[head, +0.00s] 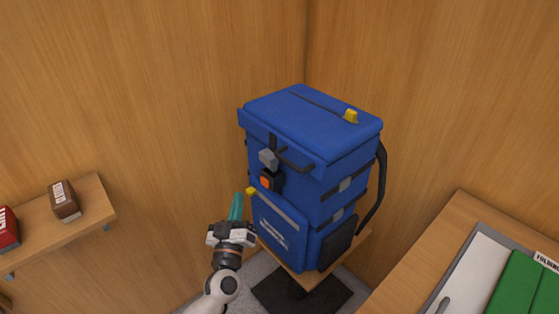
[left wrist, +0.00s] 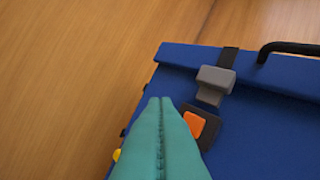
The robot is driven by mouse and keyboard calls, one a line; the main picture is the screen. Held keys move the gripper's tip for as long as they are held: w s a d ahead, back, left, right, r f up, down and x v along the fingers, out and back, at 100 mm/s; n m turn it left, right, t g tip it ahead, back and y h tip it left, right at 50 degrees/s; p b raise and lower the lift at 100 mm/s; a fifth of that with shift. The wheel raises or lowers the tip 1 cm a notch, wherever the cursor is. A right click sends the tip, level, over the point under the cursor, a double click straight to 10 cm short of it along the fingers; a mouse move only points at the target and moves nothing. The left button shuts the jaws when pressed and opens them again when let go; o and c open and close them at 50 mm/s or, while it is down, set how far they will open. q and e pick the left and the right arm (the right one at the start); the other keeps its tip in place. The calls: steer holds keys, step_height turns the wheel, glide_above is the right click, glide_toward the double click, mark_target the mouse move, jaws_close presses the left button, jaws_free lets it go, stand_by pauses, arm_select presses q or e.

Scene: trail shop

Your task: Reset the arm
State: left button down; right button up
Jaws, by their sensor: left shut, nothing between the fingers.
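My left gripper (head: 238,207) has teal fingers pressed together with nothing between them. In the head view it points up, in front of and left of a blue backpack (head: 315,200). In the left wrist view the shut fingers (left wrist: 160,110) overlap the backpack's front. The backpack stands upright and has a grey buckle (head: 268,158) above an orange button in a dark holder (head: 269,181). The buckle also shows in the left wrist view (left wrist: 215,80), up and right of the fingertips. I cannot tell whether the fingers touch the backpack. My right gripper is out of view.
The backpack stands on a small wooden stand (head: 346,256) in a wood-panelled corner. A wall shelf (head: 98,200) at left holds a brown box (head: 64,201) and a red box (head: 8,230). A wooden counter (head: 460,215) at right holds a tray with a green item (head: 520,285).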

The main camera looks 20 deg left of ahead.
arm_select(q)
steer(key=s+d+f+m+g+h, duration=0.2)
steer(key=s+f+g, duration=0.15)
steer(key=f, duration=0.75)
steer(key=s+d+f+m+g+h, duration=0.1)
steer(key=s+f+m+g+h, duration=0.2)
steer(key=f, duration=0.9)
steer(key=s+d+f+m+g+h, duration=0.15)
steer(key=s+f, duration=0.25)
steer(key=f, duration=0.7)
steer(key=s+f+m+g, duration=0.1)
steer(key=s+f+g, duration=0.3)
steer(key=s, duration=0.7)
steer(key=s+a+f+m+g+y, duration=0.1)
steer(key=s+f+g, duration=0.3)
steer(key=s+f, duration=0.5)
steer(key=s+f+m+g, duration=0.2)
steer(key=s+f, duration=0.4)
steer(key=s, duration=0.7)
steer(key=shift+s+a+f+g+y, duration=0.15)
steer(key=shift+s+a+g+y, duration=0.15)
steer(key=shift+g, duration=0.6)
